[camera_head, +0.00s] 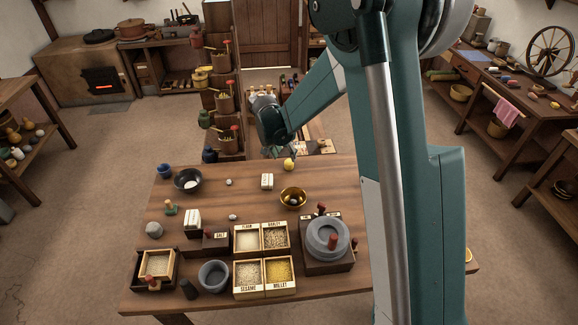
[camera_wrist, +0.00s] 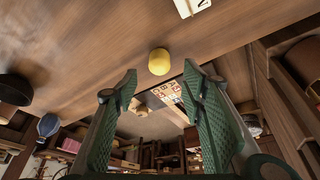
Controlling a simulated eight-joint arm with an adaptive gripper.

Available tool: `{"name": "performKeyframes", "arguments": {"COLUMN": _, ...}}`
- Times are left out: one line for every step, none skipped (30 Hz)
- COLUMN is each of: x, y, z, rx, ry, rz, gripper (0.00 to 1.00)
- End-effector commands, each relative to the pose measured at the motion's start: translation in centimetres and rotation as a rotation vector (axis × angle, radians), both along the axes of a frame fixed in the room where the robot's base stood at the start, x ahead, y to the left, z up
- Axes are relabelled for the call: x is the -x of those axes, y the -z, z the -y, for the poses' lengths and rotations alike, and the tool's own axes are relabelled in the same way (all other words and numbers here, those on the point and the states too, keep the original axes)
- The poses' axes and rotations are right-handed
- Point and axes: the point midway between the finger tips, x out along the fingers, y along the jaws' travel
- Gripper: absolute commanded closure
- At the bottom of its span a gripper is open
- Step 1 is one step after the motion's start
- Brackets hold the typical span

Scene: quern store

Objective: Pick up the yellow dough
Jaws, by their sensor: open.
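The yellow dough (camera_head: 289,164) is a small rounded lump near the far edge of the wooden table (camera_head: 215,262). In the wrist view the dough (camera_wrist: 159,62) sits on the table top, ahead of and between my fingertips. My gripper (camera_wrist: 157,85) is open, with its two green ridged fingers apart and nothing between them. In the head view my gripper (camera_head: 280,150) is at the table's far edge, just left of the dough, and its fingers are small and hard to make out there. The dough is apart from the fingers in the wrist view.
A brass bowl (camera_head: 293,197) and a white block (camera_head: 267,181) stand nearer on the table. A dark bowl (camera_head: 188,180) is to the left. Labelled grain boxes (camera_head: 262,262) and a grey quern (camera_head: 328,238) fill the near part. A tall rack (camera_head: 222,90) stands behind.

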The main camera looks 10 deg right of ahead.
Motion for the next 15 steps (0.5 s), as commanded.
{"name": "performKeyframes", "arguments": {"x": 0.0, "y": 0.0, "z": 0.0, "rx": 0.0, "ry": 0.0, "rz": 0.0, "gripper": 0.59}}
{"name": "performKeyframes", "arguments": {"x": 0.0, "y": 0.0, "z": 0.0, "rx": 0.0, "ry": 0.0, "rz": 0.0, "gripper": 0.59}}
{"name": "performKeyframes", "arguments": {"x": 0.0, "y": 0.0, "z": 0.0, "rx": 0.0, "ry": 0.0, "rz": 0.0, "gripper": 0.59}}
{"name": "performKeyframes", "arguments": {"x": 0.0, "y": 0.0, "z": 0.0, "rx": 0.0, "ry": 0.0, "rz": 0.0, "gripper": 0.59}}
{"name": "performKeyframes", "arguments": {"x": 0.0, "y": 0.0, "z": 0.0, "rx": 0.0, "ry": 0.0, "rz": 0.0, "gripper": 0.59}}
{"name": "performKeyframes", "arguments": {"x": 0.0, "y": 0.0, "z": 0.0, "rx": 0.0, "ry": 0.0, "rz": 0.0, "gripper": 0.59}}
{"name": "performKeyframes", "arguments": {"x": 0.0, "y": 0.1, "z": 0.0, "rx": 0.0, "ry": 0.0, "rz": 0.0, "gripper": 0.59}}
{"name": "performKeyframes", "arguments": {"x": -0.1, "y": 0.2, "z": 0.1, "rx": 0.0, "ry": 0.0, "rz": 0.0, "gripper": 0.59}}
{"name": "performKeyframes", "arguments": {"x": -0.2, "y": 0.4, "z": 0.1, "rx": 0.0, "ry": 0.0, "rz": 0.0, "gripper": 0.59}}
{"name": "performKeyframes", "arguments": {"x": -0.2, "y": 0.6, "z": 0.2, "rx": 0.0, "ry": 0.0, "rz": 0.0, "gripper": 0.59}}
{"name": "performKeyframes", "arguments": {"x": -0.3, "y": 0.8, "z": 0.2, "rx": 0.0, "ry": 0.0, "rz": 0.0, "gripper": 0.59}}
{"name": "performKeyframes", "arguments": {"x": -0.4, "y": 1.1, "z": 0.3, "rx": 0.0, "ry": 0.0, "rz": 0.0, "gripper": 0.59}}
{"name": "performKeyframes", "arguments": {"x": -0.5, "y": 1.4, "z": 0.3, "rx": 0.0, "ry": 0.0, "rz": 0.0, "gripper": 0.59}}
{"name": "performKeyframes", "arguments": {"x": -0.6, "y": 1.6, "z": 0.4, "rx": 0.0, "ry": 0.0, "rz": 0.0, "gripper": 0.59}}
{"name": "performKeyframes", "arguments": {"x": -0.6, "y": 1.8, "z": 0.5, "rx": 0.0, "ry": 0.0, "rz": 0.0, "gripper": 0.59}}
